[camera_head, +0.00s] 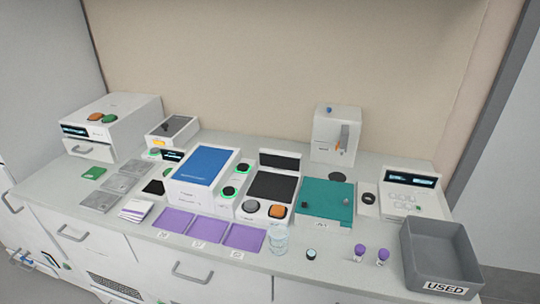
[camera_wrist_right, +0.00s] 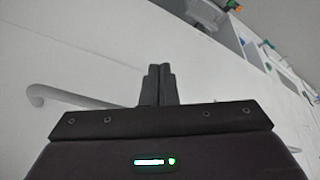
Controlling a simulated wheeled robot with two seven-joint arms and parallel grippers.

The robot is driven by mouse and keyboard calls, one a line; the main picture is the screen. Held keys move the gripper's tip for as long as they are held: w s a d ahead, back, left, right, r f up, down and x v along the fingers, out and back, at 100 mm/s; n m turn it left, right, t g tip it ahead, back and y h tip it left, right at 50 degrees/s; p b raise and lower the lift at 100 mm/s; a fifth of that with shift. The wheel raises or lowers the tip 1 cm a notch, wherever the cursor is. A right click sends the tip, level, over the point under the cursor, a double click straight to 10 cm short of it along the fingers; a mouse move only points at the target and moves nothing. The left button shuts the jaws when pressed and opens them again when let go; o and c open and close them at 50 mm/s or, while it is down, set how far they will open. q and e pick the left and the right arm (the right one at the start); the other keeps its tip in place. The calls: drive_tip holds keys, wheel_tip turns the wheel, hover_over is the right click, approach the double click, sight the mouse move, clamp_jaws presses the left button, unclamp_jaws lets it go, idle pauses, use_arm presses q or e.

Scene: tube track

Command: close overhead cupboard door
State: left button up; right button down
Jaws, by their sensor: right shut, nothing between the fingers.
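No overhead cupboard door can be made out in the head view, which shows the counter and the bare wall above it. My right gripper (camera_wrist_right: 160,84) shows in the right wrist view with its two dark fingers together and nothing between them. A pale panel with a grey bar handle (camera_wrist_right: 75,97) lies beyond the gripper in that view. The handle is to the left of the fingers, and I cannot tell how far off it is. My left gripper is not in view.
The counter (camera_head: 205,265) holds a white box device (camera_head: 110,125), a blue-topped device (camera_head: 203,165), a teal mat (camera_head: 325,200), purple cards (camera_head: 210,228) and a grey bin (camera_head: 440,245) labelled USED at the right. Drawers with handles (camera_head: 192,273) are below.

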drive_tip(key=w+a+r+n+t+y, duration=0.4)
drive_tip(key=w+r+n, duration=0.25)
drive_tip(key=r, duration=1.15)
drive_tip(key=w+a+r+n+t+y, duration=0.35)
drive_tip(key=w+r+n, duration=0.35)
drive_tip(key=r, duration=1.2)
drive_tip(key=w+a+r+n+t+y, duration=0.5)
drive_tip(key=r+n, duration=0.3)
drive_tip(key=r, duration=1)
drive_tip(key=s+r+n+g+y, duration=0.3)
drive_tip(key=r+n+g, duration=0.1)
drive_tip(key=r+n, duration=0.35)
drive_tip(key=s+r+n+g+y, duration=0.2)
drive_tip(key=r+n+g, duration=0.2)
drive_tip(key=r+n, duration=0.4)
drive_tip(key=s+d+r+n+g, duration=0.35)
drive_tip(key=s+r+n, duration=0.25)
drive_tip(key=s+r, duration=0.2)
drive_tip(key=s+d+r+n+g, duration=0.2)
drive_tip(key=s+d+r+n, duration=0.3)
drive_tip(key=s+r, duration=0.25)
drive_tip(key=w+a+p, duration=0.2)
drive_tip(key=a+p, duration=0.2)
drive_tip(key=a, duration=1)
drive_tip(key=shift+p, duration=0.3)
